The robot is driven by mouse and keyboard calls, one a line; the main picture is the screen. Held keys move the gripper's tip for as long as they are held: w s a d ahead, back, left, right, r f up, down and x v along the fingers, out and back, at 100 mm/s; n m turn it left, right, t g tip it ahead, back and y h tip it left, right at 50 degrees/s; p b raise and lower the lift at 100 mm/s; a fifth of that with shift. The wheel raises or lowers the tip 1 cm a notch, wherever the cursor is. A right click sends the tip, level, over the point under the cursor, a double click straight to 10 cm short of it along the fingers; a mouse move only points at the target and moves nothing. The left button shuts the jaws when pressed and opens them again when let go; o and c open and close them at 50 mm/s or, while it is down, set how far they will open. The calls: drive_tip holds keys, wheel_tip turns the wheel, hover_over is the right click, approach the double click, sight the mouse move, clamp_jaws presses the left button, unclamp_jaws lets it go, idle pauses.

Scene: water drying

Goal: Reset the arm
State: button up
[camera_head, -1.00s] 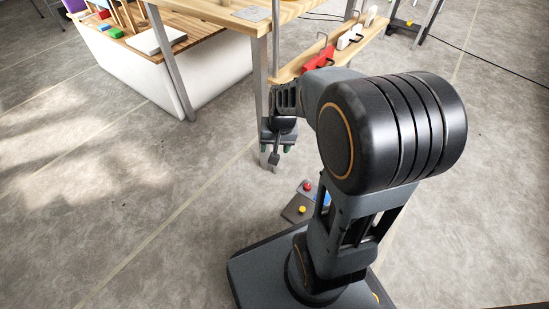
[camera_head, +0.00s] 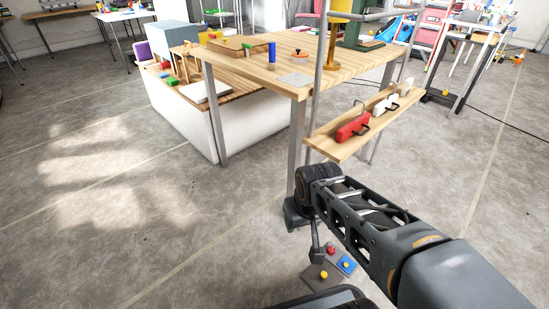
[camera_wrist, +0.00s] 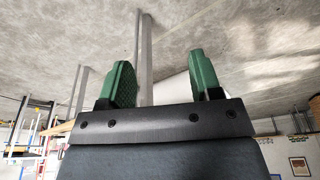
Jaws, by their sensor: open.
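My gripper (camera_wrist: 160,66) is open and empty in the wrist view, with its two green fingers spread apart. Bare floor and a grey table leg show behind and between the fingers. In the head view my arm reaches from the lower right corner up and left, and its wrist end is in front of the wooden table's near leg. The fingers cannot be made out there. No object is held.
A wooden table (camera_head: 345,68) stands ahead, with a low shelf (camera_head: 330,146) carrying red and white handled blocks. A white-sided bench (camera_head: 182,118) is at left. A pad with coloured buttons (camera_head: 318,275) is below my wrist. The floor (camera_head: 90,210) at left is clear.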

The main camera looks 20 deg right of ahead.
wheel_tip(320, 180, up, 39)
drive_tip(key=t+p, duration=0.1)
drive_tip(key=p, duration=3.5)
drive_tip(key=shift+s+f, duration=0.1)
